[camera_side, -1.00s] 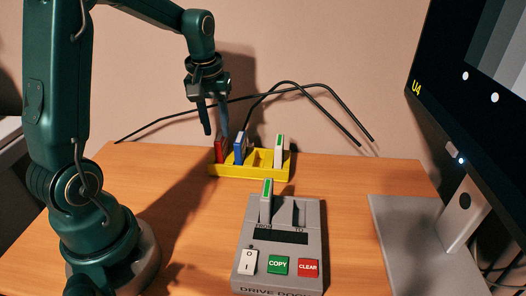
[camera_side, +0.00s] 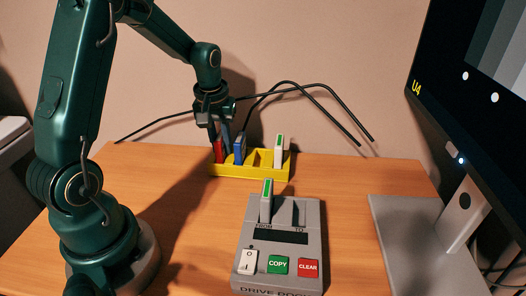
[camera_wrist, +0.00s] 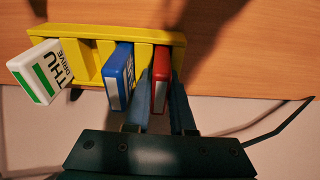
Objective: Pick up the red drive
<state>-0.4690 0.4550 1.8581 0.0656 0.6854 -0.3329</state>
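The red drive (camera_wrist: 160,92) stands in the left end slot of the yellow rack (camera_side: 250,172); in the side view the red drive (camera_side: 219,152) is partly covered by my gripper. My gripper (camera_side: 219,143) points down over that slot. In the wrist view the two fingers of my gripper (camera_wrist: 163,98) straddle the red drive, one on each side. The fingers look open, with the drive between them; whether either touches it is hard to tell.
A blue drive (camera_side: 240,150) stands close beside the red one. A white drive (camera_side: 279,150) is in the rack's right end. The grey drive dock (camera_side: 240,250) holds a drive (camera_side: 267,200) in front. Black cables (camera_side: 330,110) run behind; a monitor (camera_side: 480,90) stands right.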

